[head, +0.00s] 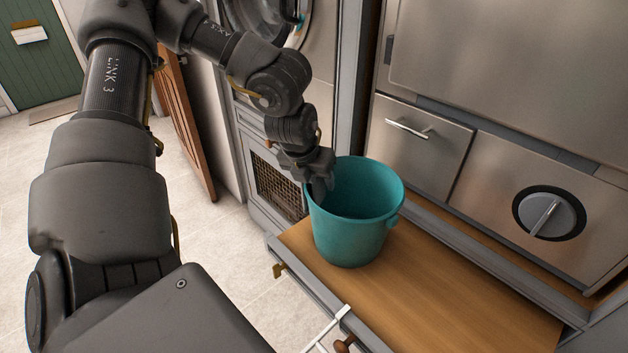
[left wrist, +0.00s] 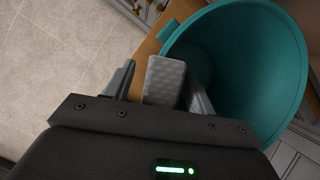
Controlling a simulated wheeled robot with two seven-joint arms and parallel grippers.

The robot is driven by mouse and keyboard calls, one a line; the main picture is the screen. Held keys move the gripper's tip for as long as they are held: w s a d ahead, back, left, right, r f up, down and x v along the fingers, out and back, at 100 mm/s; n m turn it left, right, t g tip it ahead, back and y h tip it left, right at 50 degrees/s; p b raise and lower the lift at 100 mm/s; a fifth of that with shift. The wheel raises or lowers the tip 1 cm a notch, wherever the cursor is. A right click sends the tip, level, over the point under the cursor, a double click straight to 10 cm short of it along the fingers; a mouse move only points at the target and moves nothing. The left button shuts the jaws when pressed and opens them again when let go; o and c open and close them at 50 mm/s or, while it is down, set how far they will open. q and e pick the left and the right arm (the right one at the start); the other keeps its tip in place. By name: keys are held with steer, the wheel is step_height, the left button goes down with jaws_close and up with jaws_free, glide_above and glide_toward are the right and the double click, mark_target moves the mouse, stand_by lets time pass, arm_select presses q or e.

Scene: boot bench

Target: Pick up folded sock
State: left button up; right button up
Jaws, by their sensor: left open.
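No folded sock can be made out in either view. My left gripper (head: 320,187) is at the left rim of a teal bucket (head: 350,235) in the head view, pointing down with its fingers apart. In the left wrist view the open left gripper (left wrist: 141,75) shows a grey finger on the left and a dotted light-grey surface on the right, which looks like a finger pad. The bucket (left wrist: 285,60) is just right of the fingers. I cannot tell whether they touch its rim. The visible inside of the bucket shows nothing. My right gripper is out of view.
The bucket stands upright on a wooden bench top (head: 440,300). Steel drawer fronts (head: 418,145) rise behind it, one with a round dial (head: 548,213). A mesh-fronted panel (head: 277,187) is left of the bucket. The tiled floor (head: 225,240) at left is clear.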

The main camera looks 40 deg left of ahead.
arm_select(q)
steer(key=c, duration=1)
steer(key=shift+r, duration=0.6)
steer(key=r, duration=0.7)
steer(key=a+r, duration=0.1)
steer(key=r, duration=0.3)
steer(key=shift+s+r, duration=0.1)
steer(key=shift+s+d+f+b, duration=0.1)
steer(key=shift+s+d+b, duration=0.35)
steer(key=shift+s+b, duration=1.45)
steer(key=shift+s+d+f+b, duration=0.1)
steer(key=shift+s+d+b, duration=0.6)
steer(key=shift+s, duration=2)
steer(key=shift+s+d+f+b, duration=0.1)
steer(key=shift+s+d+b, duration=0.1)
steer(key=shift+s+b, duration=1.8)
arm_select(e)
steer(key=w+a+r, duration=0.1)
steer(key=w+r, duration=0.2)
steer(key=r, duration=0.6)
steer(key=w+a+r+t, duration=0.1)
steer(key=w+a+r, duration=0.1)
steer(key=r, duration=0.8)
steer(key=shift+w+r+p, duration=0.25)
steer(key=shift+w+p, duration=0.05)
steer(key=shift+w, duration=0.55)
